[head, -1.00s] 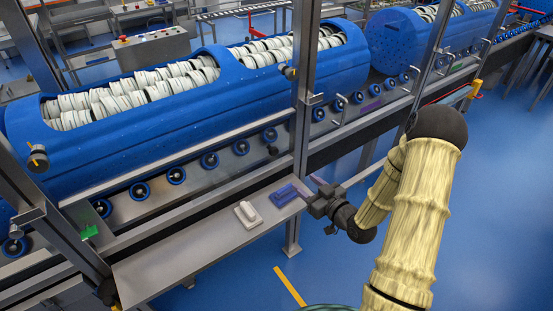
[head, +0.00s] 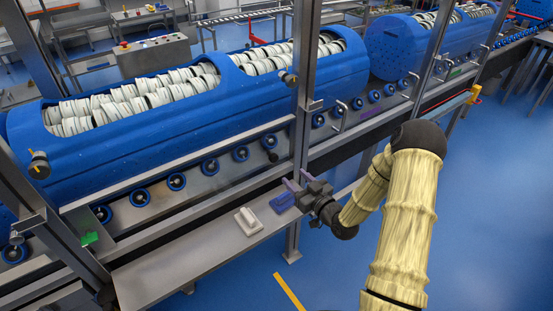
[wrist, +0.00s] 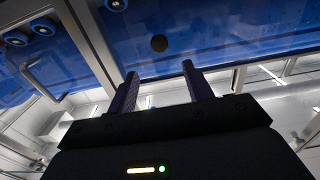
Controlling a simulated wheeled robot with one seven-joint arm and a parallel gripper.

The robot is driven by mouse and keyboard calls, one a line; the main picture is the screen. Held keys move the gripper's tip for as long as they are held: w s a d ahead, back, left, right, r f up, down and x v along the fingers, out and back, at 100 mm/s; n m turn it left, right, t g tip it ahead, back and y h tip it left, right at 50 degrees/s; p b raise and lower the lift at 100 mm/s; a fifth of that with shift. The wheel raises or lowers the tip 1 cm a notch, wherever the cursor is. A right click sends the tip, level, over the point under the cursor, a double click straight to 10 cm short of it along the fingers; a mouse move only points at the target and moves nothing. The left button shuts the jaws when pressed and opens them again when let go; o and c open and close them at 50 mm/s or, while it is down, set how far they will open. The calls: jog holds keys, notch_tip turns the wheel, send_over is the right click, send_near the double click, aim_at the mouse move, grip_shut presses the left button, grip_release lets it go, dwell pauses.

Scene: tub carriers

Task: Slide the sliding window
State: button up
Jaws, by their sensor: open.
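The sliding window is see-through, so its pane edges are hard to make out in the metal frame (head: 300,110) in front of the blue tub carrier. A round black knob (head: 272,157) appears to sit on the clear pane. What looks like the same knob (wrist: 159,43) shows in the wrist view, ahead of and between my fingertips. My gripper (head: 290,181) is open and empty, just right of and below the knob, near the frame post. In the wrist view its two dark fingers (wrist: 160,72) stand apart, with a gap to the knob. A bent metal handle (wrist: 42,80) is at the left.
A metal shelf (head: 190,258) runs below the window. It bears a white block-like item (head: 248,220) and a blue-purple one (head: 283,202) close to my gripper. A large blue tub (head: 150,120) filled with white rings lies behind the frame. The blue floor (head: 480,230) at right is clear.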

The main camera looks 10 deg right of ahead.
aim_at(275, 159)
jog(key=p+x, duration=0.1)
jog(key=x, duration=1)
jog(key=shift+w, duration=0.2)
grip_shut()
